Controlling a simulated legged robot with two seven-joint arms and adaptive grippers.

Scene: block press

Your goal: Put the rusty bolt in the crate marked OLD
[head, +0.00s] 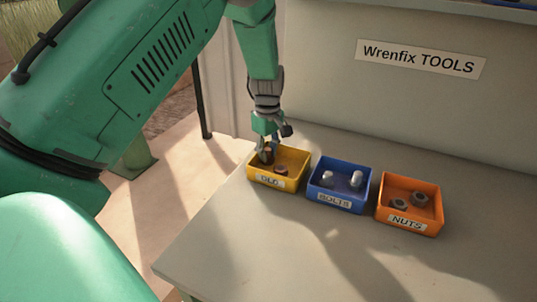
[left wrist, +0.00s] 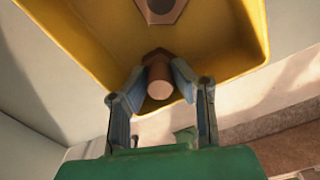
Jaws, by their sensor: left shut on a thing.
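My left gripper (head: 265,144) is over the left part of the yellow crate (head: 293,152) marked OLD. It is shut on a brown, rusty bolt (head: 267,155). In the left wrist view the bolt (left wrist: 160,81) shows between the two fingers (left wrist: 157,88), with the yellow crate (left wrist: 85,45) around it. I cannot tell whether the bolt touches the crate floor. Another rusty piece (head: 281,170) lies in the same crate; it also shows at the top of the left wrist view (left wrist: 160,8). My right gripper is not in view.
A blue crate (head: 318,163) marked BOLTS holds two light grey bolts. An orange crate (head: 435,197) marked NUTS holds two grey nuts. All three crates stand in a row on the table (head: 230,240). A panel with a Wrenfix TOOLS sign (head: 420,59) stands behind. The front table is clear.

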